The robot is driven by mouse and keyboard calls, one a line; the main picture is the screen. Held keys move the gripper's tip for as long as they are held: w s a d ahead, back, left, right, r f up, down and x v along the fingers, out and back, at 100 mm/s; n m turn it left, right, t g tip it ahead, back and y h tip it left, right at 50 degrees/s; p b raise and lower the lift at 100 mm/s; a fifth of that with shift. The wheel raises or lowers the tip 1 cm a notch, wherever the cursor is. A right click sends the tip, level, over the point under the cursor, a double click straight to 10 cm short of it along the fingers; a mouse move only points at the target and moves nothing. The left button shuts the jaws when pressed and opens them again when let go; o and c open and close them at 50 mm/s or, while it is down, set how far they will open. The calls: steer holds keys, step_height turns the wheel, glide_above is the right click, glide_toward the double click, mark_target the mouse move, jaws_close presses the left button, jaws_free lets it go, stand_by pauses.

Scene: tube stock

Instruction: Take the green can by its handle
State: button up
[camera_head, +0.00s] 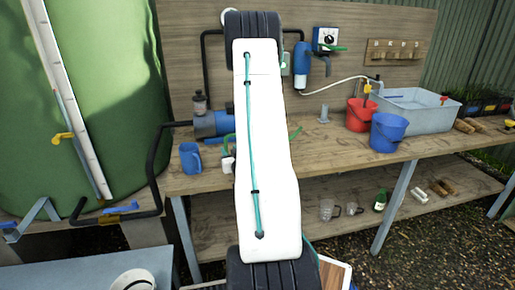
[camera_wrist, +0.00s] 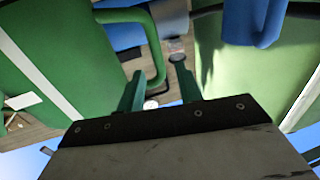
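The green can (camera_wrist: 62,60) fills the left of the wrist view, with a pale band across its body. Its handle (camera_wrist: 158,45) is a green loop reaching out to the right of the body. My gripper (camera_wrist: 158,82) is open, with one green finger on each side of the handle's outer bar as seen in this view. I cannot tell whether either finger touches it. In the head view my white arm hides most of the can and the gripper; a thin green piece, perhaps the spout (camera_head: 295,133), shows at the arm's right.
A blue mug (camera_head: 190,158) stands on the wooden bench left of my arm, near a blue pump (camera_head: 213,124). A red bucket (camera_head: 360,115), a blue bucket (camera_head: 387,133) and a grey basin (camera_head: 425,112) stand to the right. A large green tank (camera_head: 90,90) rises at the left.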

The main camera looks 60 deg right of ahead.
mark_target(226, 144)
steer(key=x, duration=0.6)
steer(key=shift+d, duration=0.15)
jaws_close()
